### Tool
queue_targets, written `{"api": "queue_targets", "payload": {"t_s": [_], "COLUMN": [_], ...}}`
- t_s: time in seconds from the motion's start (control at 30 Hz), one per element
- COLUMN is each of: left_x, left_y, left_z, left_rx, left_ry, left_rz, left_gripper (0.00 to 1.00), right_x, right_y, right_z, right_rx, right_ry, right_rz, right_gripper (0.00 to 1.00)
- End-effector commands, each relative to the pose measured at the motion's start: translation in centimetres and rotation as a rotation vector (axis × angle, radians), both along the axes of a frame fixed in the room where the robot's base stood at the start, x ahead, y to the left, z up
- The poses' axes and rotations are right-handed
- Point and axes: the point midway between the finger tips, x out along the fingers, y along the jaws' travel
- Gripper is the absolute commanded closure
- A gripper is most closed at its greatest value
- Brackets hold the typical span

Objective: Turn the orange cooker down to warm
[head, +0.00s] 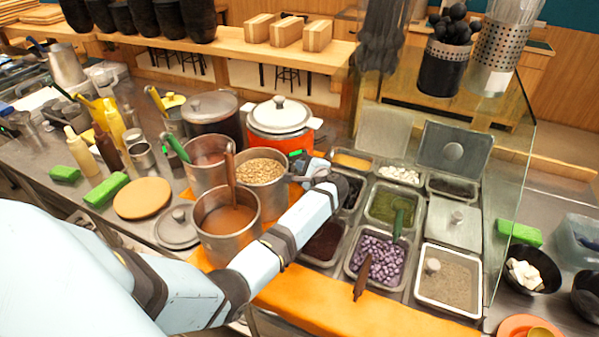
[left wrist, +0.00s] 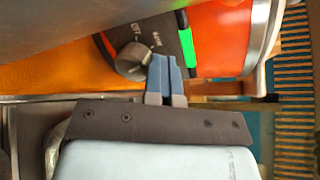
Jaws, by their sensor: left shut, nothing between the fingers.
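The orange cooker (head: 268,142) has a white lid and stands behind the steel pots. The left wrist view shows its orange side (left wrist: 235,30) and a dark control panel (left wrist: 182,22) with a grey knob (left wrist: 130,60). A bright green strip (left wrist: 188,48) lies on the panel. Small white lettering surrounds the knob, too blurred to read surely, and the knob's setting is unclear. My left gripper (left wrist: 165,62) is shut and empty, its blue fingertips just right of the knob; contact cannot be told. In the head view, the left gripper (head: 302,162) is at the cooker's front, partly hidden by my wrist.
Steel pots (head: 228,220) with soup and beans (head: 260,171) crowd the cooker's left front. Topping trays (head: 377,258) fill the counter to the right, behind glass (head: 510,170). An orange strip (head: 330,305) runs along the front edge.

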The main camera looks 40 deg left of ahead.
Motion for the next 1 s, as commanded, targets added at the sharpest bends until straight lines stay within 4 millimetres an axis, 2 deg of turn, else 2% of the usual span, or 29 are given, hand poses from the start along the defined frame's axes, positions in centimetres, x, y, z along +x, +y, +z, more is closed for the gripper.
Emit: {"api": "queue_targets", "payload": {"t_s": [0.1, 0.53, 1.0], "left_x": [-0.2, -0.3, -2.5], "left_y": [0.0, -0.6, -5.2], "left_z": [-0.5, 0.6, 0.7], "left_rx": [-0.004, -0.003, -0.002], "left_ry": [0.008, 0.006, 0.004], "left_rz": [0.001, -0.001, 0.0], "left_gripper": [1.0, 1.0, 1.0], "right_x": [0.0, 0.1, 0.0], "right_y": [0.0, 0.0, 0.0], "right_z": [0.0, 1.2, 3.0], "right_rx": [0.0, 0.002, 0.001], "right_ry": [0.0, -0.004, -0.003], "right_rz": [0.0, 0.001, 0.001], "right_gripper": [1.0, 1.0, 1.0]}}
